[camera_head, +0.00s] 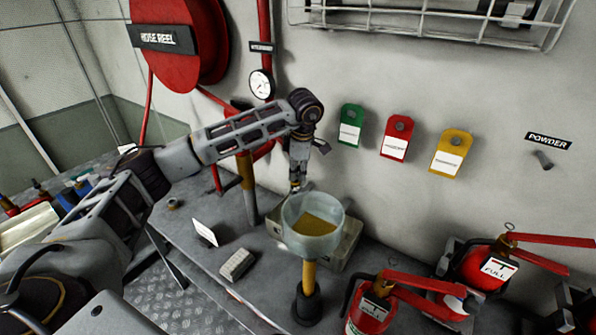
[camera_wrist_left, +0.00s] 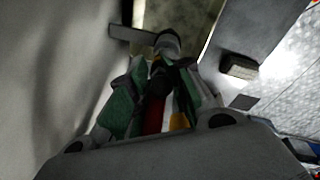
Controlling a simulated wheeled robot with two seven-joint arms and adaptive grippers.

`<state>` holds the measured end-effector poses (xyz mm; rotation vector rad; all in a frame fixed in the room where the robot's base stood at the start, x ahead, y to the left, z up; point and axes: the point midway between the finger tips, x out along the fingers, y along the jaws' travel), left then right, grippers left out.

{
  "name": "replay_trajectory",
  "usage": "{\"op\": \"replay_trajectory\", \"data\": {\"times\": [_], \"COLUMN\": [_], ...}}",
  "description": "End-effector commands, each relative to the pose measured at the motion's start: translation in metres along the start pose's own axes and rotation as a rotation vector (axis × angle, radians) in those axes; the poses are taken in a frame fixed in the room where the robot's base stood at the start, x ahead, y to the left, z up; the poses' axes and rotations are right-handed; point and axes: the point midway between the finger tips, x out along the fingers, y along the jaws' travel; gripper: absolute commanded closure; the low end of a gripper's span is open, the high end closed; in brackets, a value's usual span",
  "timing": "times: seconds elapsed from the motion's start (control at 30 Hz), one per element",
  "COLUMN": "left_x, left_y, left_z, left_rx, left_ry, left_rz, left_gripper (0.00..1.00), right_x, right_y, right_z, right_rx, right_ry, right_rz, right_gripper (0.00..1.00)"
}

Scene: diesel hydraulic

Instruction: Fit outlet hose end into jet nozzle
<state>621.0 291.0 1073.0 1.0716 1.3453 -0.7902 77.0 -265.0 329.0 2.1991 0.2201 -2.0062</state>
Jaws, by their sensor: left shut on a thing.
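My left gripper (camera_head: 296,186) points down beside the back left rim of a translucent bowl (camera_head: 297,235) with yellow in its bottom. In the left wrist view, my left gripper's green-padded fingers (camera_wrist_left: 158,88) are closed around a small dark piece (camera_wrist_left: 157,82). Red and yellow parts show between the fingers, and a grey round part is just beyond the tips. I cannot tell whether the held piece is the outlet hose end. I cannot make out the jet nozzle with certainty in either view. My right gripper is not in view.
Red extinguishers (camera_head: 368,312) crowd the right. A hose reel (camera_head: 178,45) and gauge (camera_head: 262,84) are on the wall behind.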

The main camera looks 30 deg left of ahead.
Motion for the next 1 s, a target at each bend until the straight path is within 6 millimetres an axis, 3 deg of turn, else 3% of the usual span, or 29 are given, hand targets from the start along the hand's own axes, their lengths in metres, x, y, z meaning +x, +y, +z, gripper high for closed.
{"op": "replay_trajectory", "data": {"times": [0.93,0.97,1.0], "left_x": [0.0095,0.0095,0.0095], "left_y": [-0.0013,-0.0013,-0.0013], "left_z": [0.0008,0.0008,0.0008], "left_rx": [0.0,0.0,0.0], "left_ry": [0.0,0.0,0.0], "left_rz": [0.0,0.0,0.0], "left_gripper": [1.0,0.78,0.73], "right_x": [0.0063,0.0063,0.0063], "right_y": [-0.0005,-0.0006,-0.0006], "right_z": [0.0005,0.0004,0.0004], "right_rx": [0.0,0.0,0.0], "right_ry": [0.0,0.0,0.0], "right_rz": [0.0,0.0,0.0], "right_gripper": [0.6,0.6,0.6]}}
